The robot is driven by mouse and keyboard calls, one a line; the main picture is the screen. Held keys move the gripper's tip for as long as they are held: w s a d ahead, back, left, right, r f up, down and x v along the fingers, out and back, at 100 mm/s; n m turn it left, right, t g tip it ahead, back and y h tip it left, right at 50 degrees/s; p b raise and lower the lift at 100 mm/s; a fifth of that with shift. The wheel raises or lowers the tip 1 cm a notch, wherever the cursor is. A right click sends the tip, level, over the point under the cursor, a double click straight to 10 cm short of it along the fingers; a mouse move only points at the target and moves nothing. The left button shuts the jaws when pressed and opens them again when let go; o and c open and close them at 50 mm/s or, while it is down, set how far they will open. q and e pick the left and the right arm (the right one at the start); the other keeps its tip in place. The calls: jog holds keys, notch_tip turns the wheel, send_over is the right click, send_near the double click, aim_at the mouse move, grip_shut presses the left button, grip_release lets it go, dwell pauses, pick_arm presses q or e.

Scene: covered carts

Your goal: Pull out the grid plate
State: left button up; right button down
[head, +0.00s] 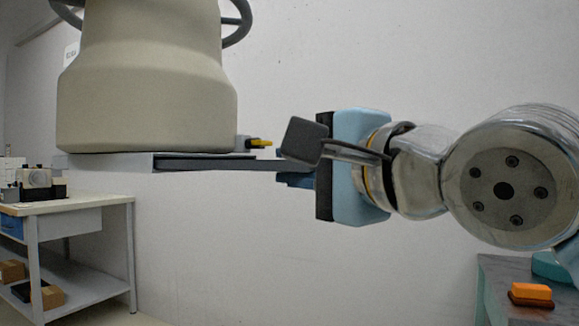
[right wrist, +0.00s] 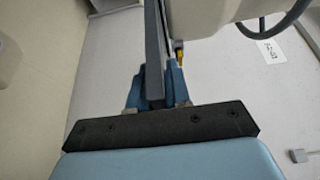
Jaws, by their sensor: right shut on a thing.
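The grid plate (head: 225,163) is a thin dark grey slab lying level in the light grey slotted holder (head: 110,161) under a large beige housing (head: 145,100). Its right end sticks out of the holder. My right gripper (head: 288,179) comes in from the right and is shut on this outer end. In the right wrist view the plate (right wrist: 153,45) runs as a dark bar between the blue fingers (right wrist: 156,92). How much of the plate is inside the holder is hidden. My left gripper is not in view.
A small yellow-tipped lever (head: 260,143) juts out just above the plate. A bench (head: 90,206) with equipment on top and boxes below stands at the lower left. An orange block (head: 531,292) lies on a dark tabletop at the lower right.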

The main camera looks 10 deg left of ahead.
jog(key=shift+s+d+b, duration=0.15)
jog(key=shift+s+d, duration=0.15)
jog(key=shift+d, duration=0.5)
jog(key=shift+s+d+b, duration=0.15)
jog(key=shift+s+d, duration=0.15)
jog(key=shift+d, duration=0.5)
